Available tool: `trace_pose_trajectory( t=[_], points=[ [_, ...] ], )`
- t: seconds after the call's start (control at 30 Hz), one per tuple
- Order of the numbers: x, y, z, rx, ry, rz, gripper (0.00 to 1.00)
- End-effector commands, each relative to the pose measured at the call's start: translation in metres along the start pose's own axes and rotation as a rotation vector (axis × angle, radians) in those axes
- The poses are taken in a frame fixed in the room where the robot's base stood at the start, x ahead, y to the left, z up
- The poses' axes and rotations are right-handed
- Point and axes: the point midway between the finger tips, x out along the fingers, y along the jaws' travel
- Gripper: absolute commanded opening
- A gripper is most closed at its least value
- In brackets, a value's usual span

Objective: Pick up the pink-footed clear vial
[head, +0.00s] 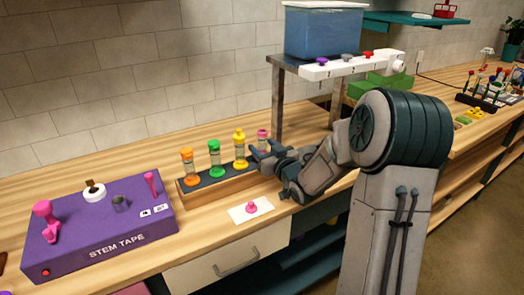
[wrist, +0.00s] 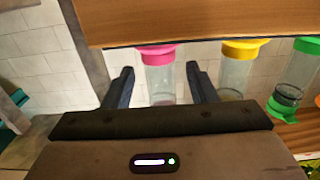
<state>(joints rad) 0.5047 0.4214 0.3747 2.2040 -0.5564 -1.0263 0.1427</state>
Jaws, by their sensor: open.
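The pink-footed clear vial (head: 262,134) stands at the right end of the wooden rack (head: 226,185); its lower part is hidden behind my gripper in the head view. In the wrist view the vial (wrist: 159,78) shows a clear body and a pink end against the wood. My gripper (head: 262,151) is open at the rack's right end. In the wrist view the fingers of my gripper (wrist: 159,72) appear on either side of the vial, with gaps on both sides. I cannot tell how deep the vial lies between them.
Yellow (head: 239,149), green (head: 215,159) and orange (head: 188,167) vials stand left in the rack. A white card with a pink piece (head: 251,207) lies in front. A purple stem tape box (head: 105,225) is left; a blue tank (head: 324,33) on a stand is behind.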

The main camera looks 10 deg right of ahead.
Motion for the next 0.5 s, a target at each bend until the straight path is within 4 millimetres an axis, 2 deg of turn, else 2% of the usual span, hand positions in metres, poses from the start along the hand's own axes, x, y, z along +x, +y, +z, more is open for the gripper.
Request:
trace_pose_trajectory(
  t=[0.1, 0.33, 0.37, 0.5],
  points=[
    [0.0093, -0.0006, -0.0001, 0.002, 0.0, -0.001, 0.52],
    [0.0105, -0.0002, 0.0001, 0.0, 0.0, 0.0, 0.52],
    [0.0105, -0.0002, 0.0001, 0.0, 0.0, 0.0, 0.49],
    [0.0103, -0.0002, 0.0001, 0.0, 0.0, 0.0, 0.1]
  ],
)
